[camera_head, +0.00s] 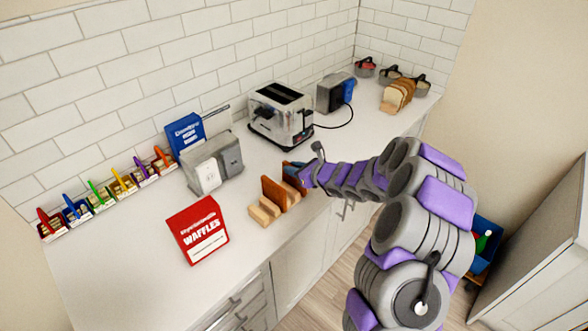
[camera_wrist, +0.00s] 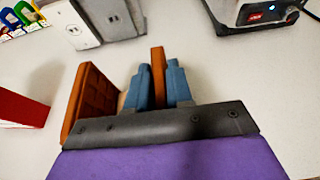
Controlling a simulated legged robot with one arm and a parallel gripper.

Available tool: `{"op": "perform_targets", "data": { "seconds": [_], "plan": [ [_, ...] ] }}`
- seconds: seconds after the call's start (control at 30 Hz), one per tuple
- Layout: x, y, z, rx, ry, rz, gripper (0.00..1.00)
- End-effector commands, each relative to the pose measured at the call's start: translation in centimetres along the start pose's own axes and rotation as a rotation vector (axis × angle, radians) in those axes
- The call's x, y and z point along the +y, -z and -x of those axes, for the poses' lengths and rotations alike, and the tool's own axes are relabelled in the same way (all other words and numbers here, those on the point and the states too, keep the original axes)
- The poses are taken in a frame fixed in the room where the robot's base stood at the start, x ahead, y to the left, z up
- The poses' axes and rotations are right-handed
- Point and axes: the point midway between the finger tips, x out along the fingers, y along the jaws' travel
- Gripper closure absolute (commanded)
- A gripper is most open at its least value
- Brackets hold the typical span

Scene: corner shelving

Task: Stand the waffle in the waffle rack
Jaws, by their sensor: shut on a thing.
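The light wooden waffle rack (camera_head: 259,216) stands on the white counter near its front edge. A brown waffle (camera_head: 275,193) stands upright at the rack; its gridded face (camera_wrist: 93,100) shows at the left of the wrist view. My gripper (camera_head: 291,168) is low over the counter at the rack's far end. In the wrist view its blue fingers (camera_wrist: 160,85) are shut on a thin orange-brown waffle (camera_wrist: 158,60), seen edge-on and upright. The held waffle's lower part is hidden by my gripper, so I cannot tell whether it touches the rack.
A red waffle box (camera_head: 198,230) stands left of the rack. A grey outlet unit (camera_head: 213,162), a blue box (camera_head: 186,132) and a silver toaster (camera_head: 280,115) stand behind. Several coloured bins (camera_head: 123,183) line the wall. Bread (camera_head: 398,93) sits far right. The front-left counter is clear.

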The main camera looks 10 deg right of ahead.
Motion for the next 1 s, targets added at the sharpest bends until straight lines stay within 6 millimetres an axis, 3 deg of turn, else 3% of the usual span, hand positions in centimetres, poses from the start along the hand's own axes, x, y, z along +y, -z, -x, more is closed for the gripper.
{"op": "perform_targets", "data": {
  "seconds": [0.3, 0.63, 0.77, 1.0],
  "plan": [
    [0.0, 0.1, 0.0, 0.001, 0.0, 0.0, 0.54],
    [0.0, -0.2, 0.3, 0.001, 0.001, -0.001, 0.54],
    [0.0, -0.2, 2.3, 0.001, 0.001, -0.004, 0.54],
    [-0.1, -0.3, 7.4, 0.002, 0.004, -0.004, 0.54]
  ]
}}
